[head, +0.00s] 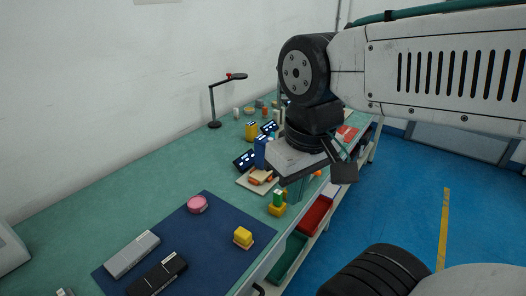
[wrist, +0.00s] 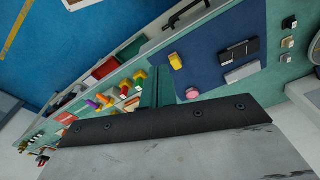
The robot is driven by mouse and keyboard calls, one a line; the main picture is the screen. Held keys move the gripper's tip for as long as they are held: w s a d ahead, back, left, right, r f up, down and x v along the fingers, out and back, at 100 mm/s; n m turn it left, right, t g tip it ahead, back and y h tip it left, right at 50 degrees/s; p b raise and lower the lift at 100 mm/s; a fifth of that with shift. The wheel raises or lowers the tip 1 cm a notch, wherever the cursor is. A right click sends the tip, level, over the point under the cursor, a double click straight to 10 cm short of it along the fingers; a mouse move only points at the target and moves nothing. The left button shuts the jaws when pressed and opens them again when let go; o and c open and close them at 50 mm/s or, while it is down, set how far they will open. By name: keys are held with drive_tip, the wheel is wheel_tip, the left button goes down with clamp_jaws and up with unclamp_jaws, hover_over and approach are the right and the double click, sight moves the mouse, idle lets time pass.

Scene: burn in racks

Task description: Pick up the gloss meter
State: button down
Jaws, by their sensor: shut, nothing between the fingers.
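I cannot tell for sure which object is the gloss meter. On the dark blue mat (head: 205,235) lie a long grey box (head: 132,254) and a long black box (head: 157,275), both with pale labels; they also show in the wrist view, the grey one (wrist: 242,72) and the black one (wrist: 239,52). My gripper (head: 297,192) hangs over the bench's front side with its teal fingers together. In the wrist view the shut fingers (wrist: 160,75) point towards the bench and hold nothing. The boxes are well apart from the gripper.
A pink round object (head: 197,204) and a yellow block (head: 243,237) sit on the mat. A yellow-and-green item (head: 278,203) stands near the front edge. Farther back are a black lamp (head: 213,105) and clutter. Red (head: 314,216) and green bins sit below. Bare green bench lies left.

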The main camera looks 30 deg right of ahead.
sight(268, 139)
drive_tip(key=c, duration=1.6)
unclamp_jaws()
drive_tip(key=o, duration=0.9)
drive_tip(key=shift+w+a+f+m+g+y, duration=0.15)
drive_tip(key=shift+w+a+m+y, duration=0.3)
drive_tip(key=shift+w+m, duration=0.15)
drive_tip(key=shift+w+a+f+m+g+y, duration=0.15)
drive_tip(key=shift+w+a+m+y, duration=0.3)
drive_tip(key=shift+w+m, duration=0.1)
drive_tip(key=w+d+f+m+t+y, duration=0.2)
drive_tip(key=w+m+t+y, duration=0.35)
drive_tip(key=w+m, duration=0.95)
drive_tip(key=w+d+f+m+t+h, duration=0.1)
drive_tip(key=w+d+f+m+t, duration=0.3)
drive_tip(key=w+d+m, duration=0.55)
drive_tip(key=w+d+f+m+t+h, duration=0.2)
drive_tip(key=w+d+f+m, duration=0.35)
drive_tip(key=d, duration=0.65)
drive_tip(key=shift+t, duration=0.25)
drive_tip(key=shift+a+f+x, duration=0.1)
drive_tip(key=shift+f+x, duration=0.05)
drive_tip(key=shift+x, duration=1.6)
drive_tip(key=shift+a+f+x, duration=0.1)
drive_tip(key=shift+f+x, duration=0.05)
drive_tip(key=shift+x, duration=1.65)
